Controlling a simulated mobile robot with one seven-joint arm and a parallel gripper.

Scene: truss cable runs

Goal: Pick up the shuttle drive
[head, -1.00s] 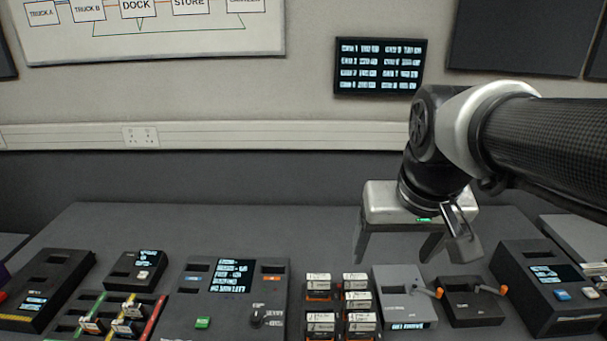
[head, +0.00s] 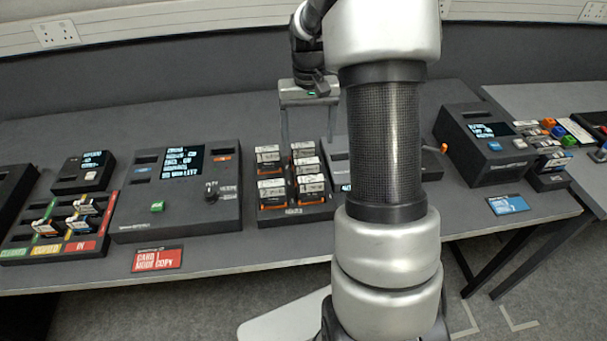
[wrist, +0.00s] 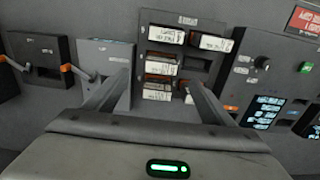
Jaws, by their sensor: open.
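Several drive cartridges with white labels and dark or orange bodies stand in a dark rack (head: 290,213) on the bench; the rack also shows in the wrist view (wrist: 200,66). The label writing is too small to tell which cartridge is the shuttle drive. My gripper (head: 308,138) is open and empty, pointing down over the back of the rack in the head view. In the wrist view my gripper (wrist: 161,78) has its fingers spread on either side of a column of cartridges, apparently above them. My arm hides part of the bench right of the rack.
A console with a screen (head: 175,205) stands left of the rack, with a coloured-lane tray (head: 60,228) beyond it. In the wrist view a grey device (wrist: 108,62) and a dark box (wrist: 42,62) with orange levers stand beside the rack. Another console (head: 487,150) stands right.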

